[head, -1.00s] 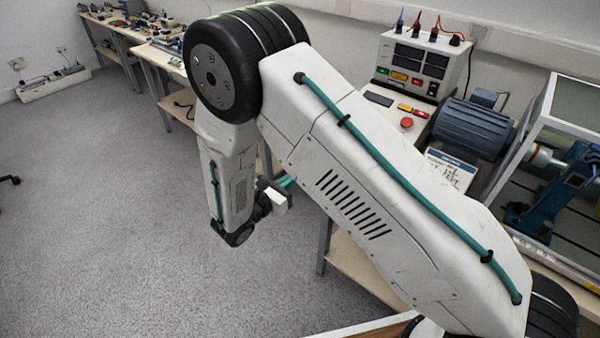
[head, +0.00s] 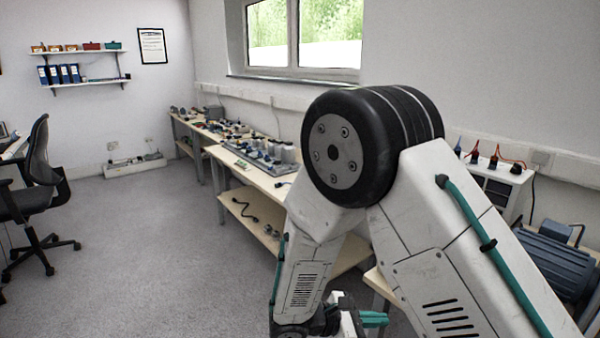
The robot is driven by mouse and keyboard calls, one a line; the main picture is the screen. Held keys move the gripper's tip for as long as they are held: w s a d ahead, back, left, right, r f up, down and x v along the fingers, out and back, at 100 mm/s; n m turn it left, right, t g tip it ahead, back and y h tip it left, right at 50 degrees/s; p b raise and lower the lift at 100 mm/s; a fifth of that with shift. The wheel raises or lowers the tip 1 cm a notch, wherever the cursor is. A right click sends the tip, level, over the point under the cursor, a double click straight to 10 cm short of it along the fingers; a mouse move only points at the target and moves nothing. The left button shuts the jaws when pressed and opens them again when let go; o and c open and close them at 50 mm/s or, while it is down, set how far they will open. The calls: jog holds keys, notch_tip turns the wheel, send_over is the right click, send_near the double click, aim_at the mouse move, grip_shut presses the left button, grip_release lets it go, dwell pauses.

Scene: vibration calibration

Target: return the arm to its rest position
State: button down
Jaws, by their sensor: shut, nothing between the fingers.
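My arm fills the lower right of the head view, with its white upper link rising from the bottom right to a black elbow joint. The forearm hangs down from the elbow to a wrist at the bottom edge. My gripper (head: 375,319) shows at the bottom edge, right of the wrist. Its teal fingers point right, lie close together and are shut with nothing between them. The lower wrist is cut off by the frame.
A long workbench (head: 258,178) with small parts and devices runs along the wall behind the arm. An instrument box (head: 505,188) and a blue motor (head: 553,263) are at right, partly behind the arm. An office chair (head: 40,190) stands at left. The grey floor (head: 150,250) between is clear.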

jog(key=s+d+r+m+y, duration=0.4)
jog(key=s+r+m+y, duration=0.3)
jog(key=s+r+m, duration=0.2)
jog(key=s+d+r+m+g+y, duration=0.1)
jog(key=s+d+r+m+y, duration=0.4)
jog(key=s+r, duration=0.8)
notch_tip(320, 180, up, 2)
jog(key=m+y, duration=0.2)
jog(key=m, duration=0.2)
jog(key=shift+s+d+y, duration=0.2)
jog(key=shift+s+y, duration=0.15)
jog(key=shift+y, duration=0.05)
